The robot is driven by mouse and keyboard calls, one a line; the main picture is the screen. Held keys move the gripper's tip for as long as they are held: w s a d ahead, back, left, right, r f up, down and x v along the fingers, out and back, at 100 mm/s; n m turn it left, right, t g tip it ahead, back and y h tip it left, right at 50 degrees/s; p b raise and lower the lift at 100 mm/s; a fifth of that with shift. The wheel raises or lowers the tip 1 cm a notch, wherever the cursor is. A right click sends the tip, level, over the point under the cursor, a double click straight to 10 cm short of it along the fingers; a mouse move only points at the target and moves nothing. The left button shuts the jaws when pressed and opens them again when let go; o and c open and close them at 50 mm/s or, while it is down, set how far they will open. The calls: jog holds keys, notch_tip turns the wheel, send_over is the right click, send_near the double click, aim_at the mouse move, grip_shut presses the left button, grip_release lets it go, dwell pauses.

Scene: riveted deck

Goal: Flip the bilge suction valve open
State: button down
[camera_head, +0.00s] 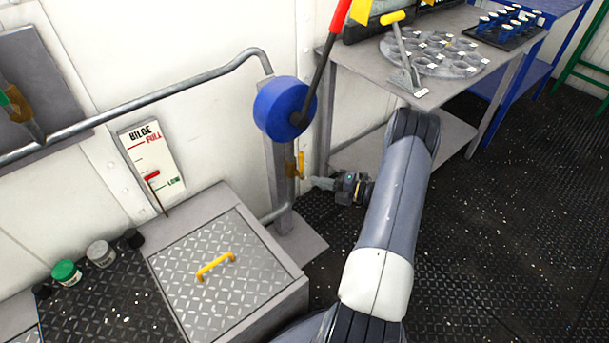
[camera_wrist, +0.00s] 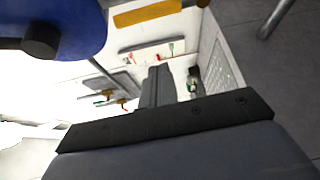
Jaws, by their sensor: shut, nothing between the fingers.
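The bilge suction valve has a small yellow lever (camera_head: 301,165) on the upright pipe just below the blue pump drum (camera_head: 283,108). In the head view the lever stands about upright, along the pipe. A yellow-orange bar at the top of the wrist view, apparently the same lever (camera_wrist: 148,13), looks close to the camera. My gripper (camera_head: 318,184) is low, just right of the lever and slightly below it, apparently apart from it. Its fingers (camera_wrist: 157,85) are together and empty in the wrist view. The valve body is partly hard to make out.
A long pump lever with a red grip (camera_head: 341,15) rises above the drum. A bilge gauge board (camera_head: 152,160) is on the wall. A hatch box (camera_head: 215,275) with a yellow handle stands front left. A grey table (camera_head: 370,62) stands close behind my arm. Open deck lies right.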

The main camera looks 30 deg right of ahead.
jog(key=shift+v, duration=1.4)
jog(key=shift+w+a, duration=0.15)
jog(key=w+a+f+n+g+h+b, duration=0.1)
jog(key=w+a+f+n+h+b, duration=0.6)
jog(key=a+n+h, duration=0.1)
jog(key=shift+w+a+n+g, duration=0.3)
jog(key=shift+a+n, duration=0.25)
jog(key=shift+n, duration=0.35)
jog(key=shift+b, duration=0.3)
jog(key=shift+r, duration=0.15)
